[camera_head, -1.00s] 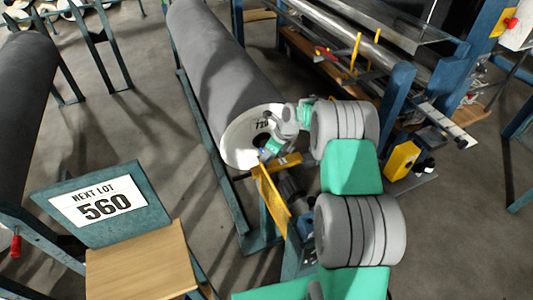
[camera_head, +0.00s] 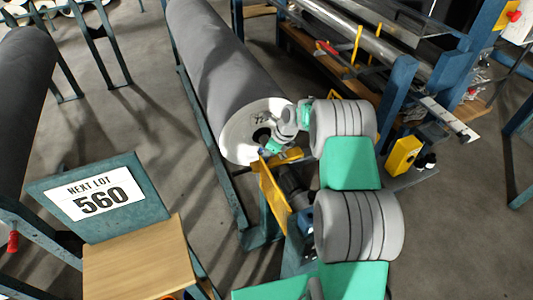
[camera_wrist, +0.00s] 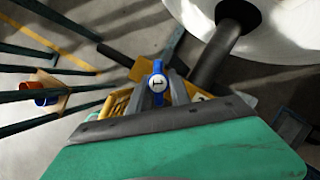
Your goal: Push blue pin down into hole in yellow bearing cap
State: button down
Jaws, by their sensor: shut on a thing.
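My gripper (camera_wrist: 157,92) is shut on the blue pin (camera_wrist: 157,68), whose round head bears a white disc marked 1. The fingers stand just above the yellow bearing cap (camera_wrist: 118,104), which shows on both sides of them. In the head view the yellow cap (camera_head: 288,156) sits beside the white end of the grey roll, and my gripper (camera_head: 268,150) is over it, small and partly hidden by my wrist. The hole and the pin's lower end are hidden, so I cannot tell how deep the pin sits.
The large grey roll (camera_head: 222,70) lies on a blue frame; its dark shaft (camera_wrist: 214,62) runs close beside my gripper. A yellow plate (camera_head: 273,185) stands below the cap. A "NEXT LOT 560" sign (camera_head: 100,195) stands at left. Bare floor lies between.

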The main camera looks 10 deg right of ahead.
jog(key=shift+f, duration=0.5)
jog(key=c, duration=1.1)
grip_release()
jog(key=v, duration=0.8)
